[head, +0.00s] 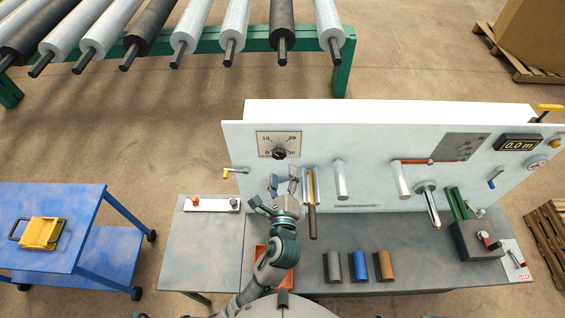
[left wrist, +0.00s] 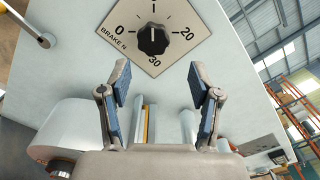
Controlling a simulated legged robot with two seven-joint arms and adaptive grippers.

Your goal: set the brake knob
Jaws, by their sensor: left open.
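The brake knob (head: 279,153) is a black dial on a square scale plate (head: 292,138) at the upper left of the white machine panel. In the left wrist view the knob (left wrist: 153,39) sits at the top middle, with its white mark pointing up. The plate reads BRAKE N, with 0, 20 and 30 visible. My left gripper (head: 283,184) is below the knob in the head view, its fingers pointing up towards it. In the left wrist view the gripper's (left wrist: 160,80) fingers are spread and empty, apart from the knob. My right gripper is not in view.
The panel carries rollers (head: 340,180), a yellow lever (head: 228,172) and a display (head: 519,143). Grey, blue and brown pieces (head: 358,266) lie on the bench (head: 400,232), with an orange tray (head: 289,281) beside my left arm. A blue cart (head: 90,205) stands at left.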

